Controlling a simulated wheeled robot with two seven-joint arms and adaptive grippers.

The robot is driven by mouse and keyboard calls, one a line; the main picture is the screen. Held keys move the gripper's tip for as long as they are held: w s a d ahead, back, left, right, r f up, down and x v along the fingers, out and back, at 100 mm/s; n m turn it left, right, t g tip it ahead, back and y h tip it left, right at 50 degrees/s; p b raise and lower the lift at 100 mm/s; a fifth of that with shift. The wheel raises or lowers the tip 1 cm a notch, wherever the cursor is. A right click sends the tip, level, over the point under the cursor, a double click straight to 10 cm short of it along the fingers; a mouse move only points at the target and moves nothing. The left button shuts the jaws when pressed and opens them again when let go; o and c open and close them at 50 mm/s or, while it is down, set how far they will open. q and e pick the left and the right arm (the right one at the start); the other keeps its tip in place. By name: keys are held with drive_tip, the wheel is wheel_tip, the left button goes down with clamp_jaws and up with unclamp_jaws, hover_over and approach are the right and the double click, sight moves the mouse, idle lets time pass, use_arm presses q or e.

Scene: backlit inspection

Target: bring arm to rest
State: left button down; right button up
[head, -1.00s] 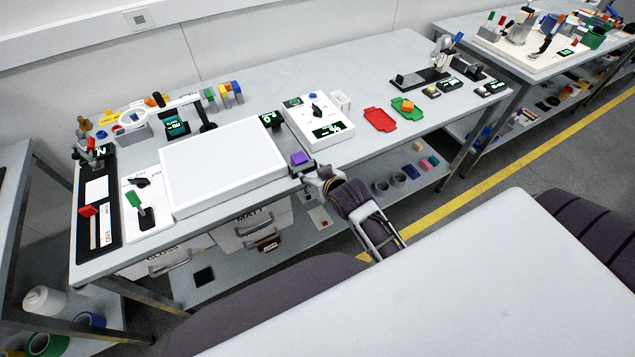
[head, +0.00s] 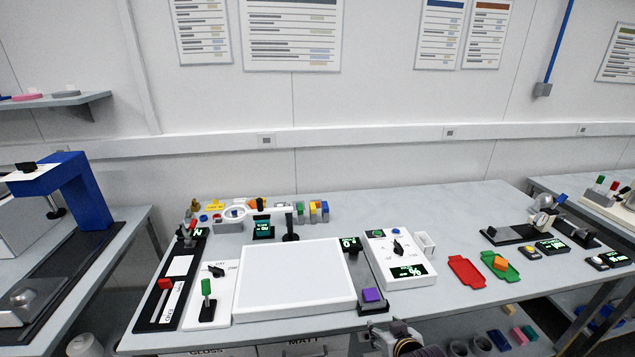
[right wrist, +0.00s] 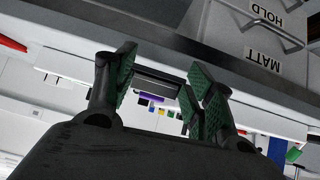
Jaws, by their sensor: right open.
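My right gripper (head: 392,338) shows only in part at the bottom edge of the head view, at the bench's front edge, below a purple block (head: 371,295). In the right wrist view my gripper (right wrist: 165,88) is open, with green pads on its fingers and nothing between them. The drawer fronts, one marked MATT (right wrist: 263,57), lie beyond it in that view. My left gripper is not in view.
The bench (head: 445,317) carries a white light panel (head: 295,280), a dial box (head: 402,262), a red tray (head: 466,272) and a green tray (head: 513,273) with an orange block (head: 500,263). A blue stand (head: 80,192) is at left.

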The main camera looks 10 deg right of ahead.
drive_tip(key=s+f+n+g, duration=0.15)
drive_tip(key=s+f, duration=0.45)
drive_tip(key=f, duration=1.2)
drive_tip(key=s+f+m+g, duration=0.1)
drive_tip(key=s+f+g, duration=0.3)
drive_tip(key=f, duration=1.4)
drive_tip(key=s+d+f+g, duration=0.1)
drive_tip(key=s+f, duration=0.5)
drive_tip(key=s, duration=0.4)
drive_tip(key=s+d+f+g, duration=0.1)
drive_tip(key=s+f, duration=0.5)
drive_tip(key=s, duration=0.4)
drive_tip(key=s+d+f+n+g, duration=0.1)
drive_tip(key=s+f, duration=0.5)
drive_tip(key=s, duration=0.4)
drive_tip(key=shift+s+d+f, duration=0.15)
drive_tip(key=shift+d+f, duration=0.05)
drive_tip(key=shift+d, duration=0.15)
